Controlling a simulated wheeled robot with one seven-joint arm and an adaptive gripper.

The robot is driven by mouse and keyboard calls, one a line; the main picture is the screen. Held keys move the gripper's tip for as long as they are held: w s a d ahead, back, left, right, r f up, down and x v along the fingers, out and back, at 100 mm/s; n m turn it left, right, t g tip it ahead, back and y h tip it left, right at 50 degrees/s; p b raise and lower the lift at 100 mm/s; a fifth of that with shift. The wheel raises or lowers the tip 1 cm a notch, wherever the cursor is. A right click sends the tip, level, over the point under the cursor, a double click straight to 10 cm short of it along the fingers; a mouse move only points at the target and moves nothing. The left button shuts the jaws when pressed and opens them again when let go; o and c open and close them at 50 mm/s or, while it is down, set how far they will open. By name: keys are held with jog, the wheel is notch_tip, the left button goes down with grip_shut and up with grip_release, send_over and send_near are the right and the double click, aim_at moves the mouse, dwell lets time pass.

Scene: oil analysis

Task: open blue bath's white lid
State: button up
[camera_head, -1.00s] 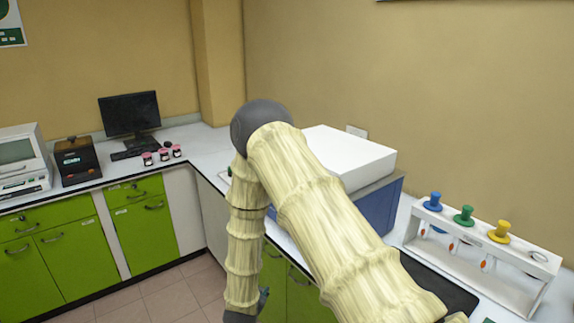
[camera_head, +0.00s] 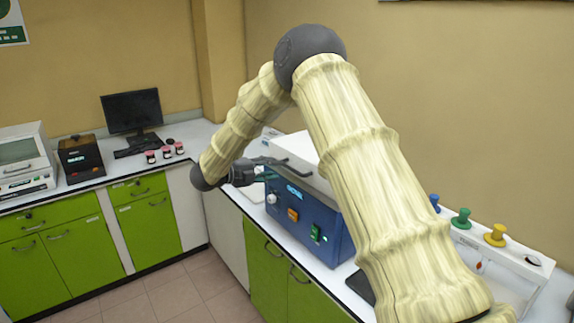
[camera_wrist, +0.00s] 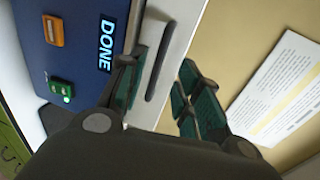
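The blue bath (camera_head: 330,235) stands on the counter, its front facing left with a lit display, an orange switch and a green switch. Its white lid (camera_head: 297,146) lies closed on top, partly hidden by my arm. In the wrist view the blue front (camera_wrist: 75,30) is at left, with "DONE" on the display (camera_wrist: 106,43). A dark bar handle (camera_wrist: 158,75) runs along the white lid edge (camera_wrist: 180,25). My gripper (camera_wrist: 163,80) is open, with a finger on each side of the handle in this view; contact cannot be told. It also shows at the lid's front (camera_head: 270,165) in the head view.
A white rack (camera_head: 510,275) with blue, green and yellow stoppers stands at right, partly behind my arm. A monitor (camera_head: 132,110), small red-lidded jars (camera_head: 165,153) and a black device (camera_head: 82,158) are on the far counter. A printed sheet (camera_wrist: 280,85) shows in the wrist view.

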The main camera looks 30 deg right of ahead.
aim_at(286, 167)
jog(key=p+x, duration=0.3)
jog(key=x, duration=0.4)
jog(key=shift+w+d+f, duration=0.1)
jog(key=shift+d, duration=0.25)
grip_shut()
jog(key=shift+a, duration=0.1)
